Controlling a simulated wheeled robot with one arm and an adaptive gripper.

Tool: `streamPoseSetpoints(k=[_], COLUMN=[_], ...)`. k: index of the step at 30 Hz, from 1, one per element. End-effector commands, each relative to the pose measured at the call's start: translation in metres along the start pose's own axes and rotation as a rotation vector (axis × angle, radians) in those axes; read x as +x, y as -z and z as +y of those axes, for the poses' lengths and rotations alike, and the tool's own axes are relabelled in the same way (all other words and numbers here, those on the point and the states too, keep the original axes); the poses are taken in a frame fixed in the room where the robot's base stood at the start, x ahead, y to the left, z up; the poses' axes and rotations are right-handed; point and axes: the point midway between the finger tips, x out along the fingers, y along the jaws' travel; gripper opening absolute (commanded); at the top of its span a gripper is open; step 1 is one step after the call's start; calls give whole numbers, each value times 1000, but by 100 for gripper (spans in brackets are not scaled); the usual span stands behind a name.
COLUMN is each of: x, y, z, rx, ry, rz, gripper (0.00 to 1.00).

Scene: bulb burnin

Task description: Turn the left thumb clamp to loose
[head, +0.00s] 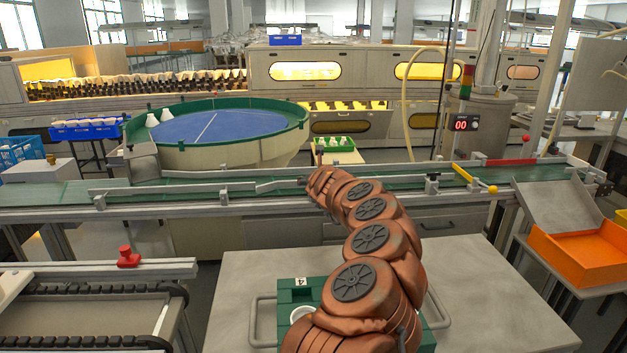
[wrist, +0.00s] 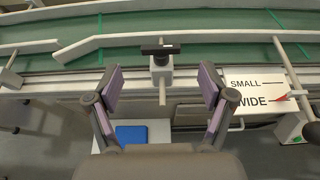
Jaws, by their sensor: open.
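The left thumb clamp (wrist: 160,50) shows in the wrist view as a black bar-shaped handle on a light grey block, at the near edge of the green conveyor (wrist: 120,47). Its bar lies crosswise in the picture, and a thin rod runs from the block toward me. My gripper (wrist: 162,87) is open and empty, its two padded fingers apart to either side of the rod, short of the handle. No touch shows. In the head view my copper-coloured arm reaches to the conveyor and hides most of the gripper. Another black-topped clamp (head: 432,179) stands farther right.
A SMALL/WIDE sign (wrist: 257,92) with a red pointer sits right of the gripper. Guide rails (head: 230,184) run along the conveyor. A yellow lever (head: 478,181) and an orange bin (head: 583,256) are at right. A red knob (head: 128,256) is at left.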

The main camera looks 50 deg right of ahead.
Motion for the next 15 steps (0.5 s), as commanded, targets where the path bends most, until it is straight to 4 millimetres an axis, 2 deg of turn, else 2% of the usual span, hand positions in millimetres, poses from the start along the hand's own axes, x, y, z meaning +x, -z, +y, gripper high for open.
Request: streamPoseSetpoints(k=[15], x=[25], y=[-2], z=[-2], rx=[-9], ry=[5], rz=[0], gripper=[81])
